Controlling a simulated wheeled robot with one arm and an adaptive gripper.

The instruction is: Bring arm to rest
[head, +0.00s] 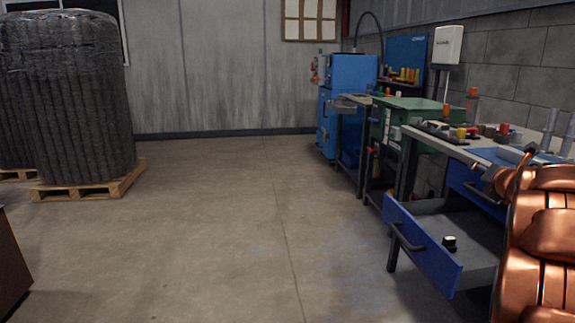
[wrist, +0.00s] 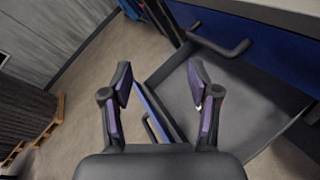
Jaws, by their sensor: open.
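My gripper (wrist: 160,88) is open, with its two dark, purple-padded fingers apart and nothing between them. In the wrist view it is over the open drawer (wrist: 192,92) of the workbench. In the head view my copper-coloured arm fills the right edge, and the gripper cannot be made out there. The pulled-out drawer with a blue front (head: 422,243) shows in the head view. A small black object with a light top (head: 449,243) shows at the drawer.
The workbench (head: 478,150) carries tools and orange-topped parts. A green machine (head: 408,112) and a blue cabinet (head: 350,75) stand behind it along the wall. Wrapped stacks (head: 80,100) stand on a pallet (head: 90,190) at left. The middle floor is clear.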

